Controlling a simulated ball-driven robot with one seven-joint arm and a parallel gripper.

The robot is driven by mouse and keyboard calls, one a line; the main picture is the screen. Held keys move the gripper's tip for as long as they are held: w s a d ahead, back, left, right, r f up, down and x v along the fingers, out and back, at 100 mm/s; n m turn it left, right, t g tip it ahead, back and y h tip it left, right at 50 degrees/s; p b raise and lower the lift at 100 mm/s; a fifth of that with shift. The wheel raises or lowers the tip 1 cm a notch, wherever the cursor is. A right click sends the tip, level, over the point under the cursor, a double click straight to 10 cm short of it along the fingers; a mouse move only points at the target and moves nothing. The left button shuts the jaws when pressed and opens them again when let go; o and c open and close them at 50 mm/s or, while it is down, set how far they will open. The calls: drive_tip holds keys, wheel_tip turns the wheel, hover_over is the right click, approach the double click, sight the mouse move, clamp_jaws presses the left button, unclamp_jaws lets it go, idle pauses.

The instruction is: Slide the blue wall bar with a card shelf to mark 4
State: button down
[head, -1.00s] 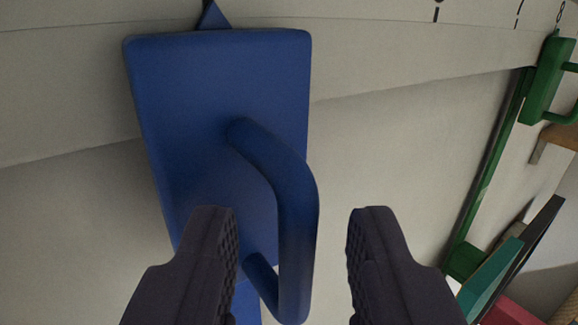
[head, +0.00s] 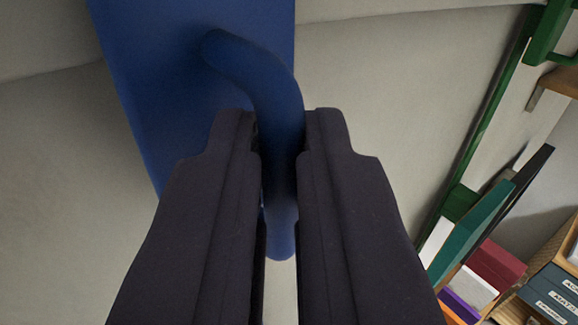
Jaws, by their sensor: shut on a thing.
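The blue wall bar's plate (head: 165,75) fills the upper left of the head view, against a pale wall. Its curved blue handle (head: 262,72) comes out from the plate toward me. My gripper (head: 281,135) is shut on this handle, with one dark finger on each side of it. The lower end of the handle shows below, between the fingers. The plate's top edge, its pointer and the scale marks are out of view. The card shelf cannot be made out.
A green bar with its bracket (head: 545,35) stands on the wall at the right. A wooden shelf edge (head: 562,80) juts out beside it. Books and boxes (head: 495,265) fill the lower right. The wall between the blue plate and the green bar is clear.

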drive_tip(key=s+a+b, duration=0.2)
drive_tip(key=s+a, duration=0.5)
drive_tip(key=a, duration=0.3)
drive_tip(key=shift+a, duration=0.3)
drive_tip(key=shift+s, duration=0.1)
drive_tip(key=c, duration=1.2)
unclamp_jaws()
drive_tip(key=shift+o, duration=0.2)
drive_tip(key=s+b, duration=0.2)
drive_tip(key=s, duration=0.5)
drive_tip(key=shift+s, duration=0.4)
